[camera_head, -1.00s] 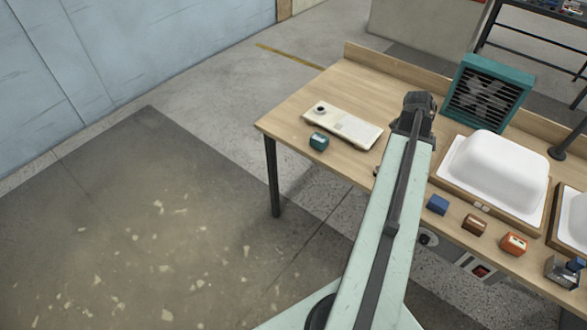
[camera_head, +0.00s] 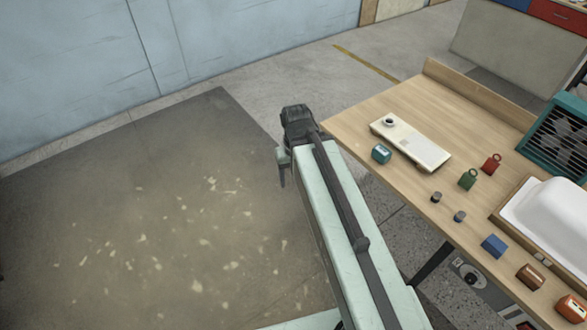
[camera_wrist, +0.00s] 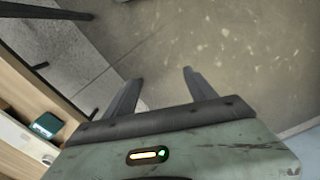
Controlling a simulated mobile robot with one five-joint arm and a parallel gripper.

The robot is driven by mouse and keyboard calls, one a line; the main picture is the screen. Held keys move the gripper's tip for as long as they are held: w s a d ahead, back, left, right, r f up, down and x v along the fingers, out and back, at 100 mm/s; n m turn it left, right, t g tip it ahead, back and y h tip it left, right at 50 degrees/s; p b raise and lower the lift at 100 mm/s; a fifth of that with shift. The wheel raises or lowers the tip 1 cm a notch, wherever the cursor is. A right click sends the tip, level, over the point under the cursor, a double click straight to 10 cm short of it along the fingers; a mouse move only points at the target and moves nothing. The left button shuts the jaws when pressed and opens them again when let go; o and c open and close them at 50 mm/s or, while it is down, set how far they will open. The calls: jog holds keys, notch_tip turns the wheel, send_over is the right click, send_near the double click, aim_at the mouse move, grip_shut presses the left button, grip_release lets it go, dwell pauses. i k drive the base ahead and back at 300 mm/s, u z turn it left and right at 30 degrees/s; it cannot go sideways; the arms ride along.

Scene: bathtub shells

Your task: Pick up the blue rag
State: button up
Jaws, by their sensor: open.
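A small blue block-shaped item (camera_head: 494,246) lies near the table's front edge, in front of the white tub shell. I cannot tell whether it is folded cloth; no other rag-like blue thing shows. My gripper (camera_wrist: 162,76) is open and empty in the wrist view, its two fingers apart above the floor. In the head view, my gripper (camera_head: 283,172) hangs off the left end of the table, well to the left of the blue item. The wrist view does not show the blue item.
The wooden table (camera_head: 395,118) holds a cream device (camera_head: 412,143), a teal box (camera_head: 381,154), green and red weights, two small dark cylinders, brown and orange blocks, a white tub shell (camera_head: 550,215) and a teal fan unit (camera_head: 560,135). The floor (camera_head: 150,220) at left is clear.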

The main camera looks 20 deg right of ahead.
aim_at(494, 246)
jog(key=u, duration=0.95)
jog(key=k, duration=0.65)
jog(key=z, duration=0.35)
